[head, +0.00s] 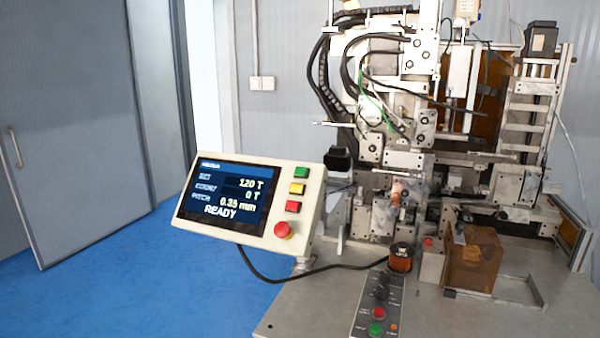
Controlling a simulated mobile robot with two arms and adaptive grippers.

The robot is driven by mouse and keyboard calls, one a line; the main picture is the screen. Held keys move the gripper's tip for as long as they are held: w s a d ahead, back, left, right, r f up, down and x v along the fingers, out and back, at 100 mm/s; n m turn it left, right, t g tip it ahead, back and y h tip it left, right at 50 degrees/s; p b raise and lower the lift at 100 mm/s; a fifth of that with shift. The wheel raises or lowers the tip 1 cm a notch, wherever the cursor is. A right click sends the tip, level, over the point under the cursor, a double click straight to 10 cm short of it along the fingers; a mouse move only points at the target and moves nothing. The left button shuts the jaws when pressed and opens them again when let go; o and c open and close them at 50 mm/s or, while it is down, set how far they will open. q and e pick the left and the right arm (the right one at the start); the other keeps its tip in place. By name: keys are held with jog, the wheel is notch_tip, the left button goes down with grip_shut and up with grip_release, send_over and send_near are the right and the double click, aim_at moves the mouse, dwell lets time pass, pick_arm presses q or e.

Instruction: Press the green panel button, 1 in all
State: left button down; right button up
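The tilted control panel (186,222) stands left of the machine on the grey table. The screen (222,195) reads 120 T, 0 T, 0.35 mm and READY. A second, round green button (375,329) sits on a low control strip at the front of the table. Neither of my grippers shows.
The coil winder (415,160) fills the right side. A copper spool (400,257) and a brown block (473,257) stand on the table (300,315). A black cable (300,280) runs from the panel across the table. Blue floor (110,280) lies open at left.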

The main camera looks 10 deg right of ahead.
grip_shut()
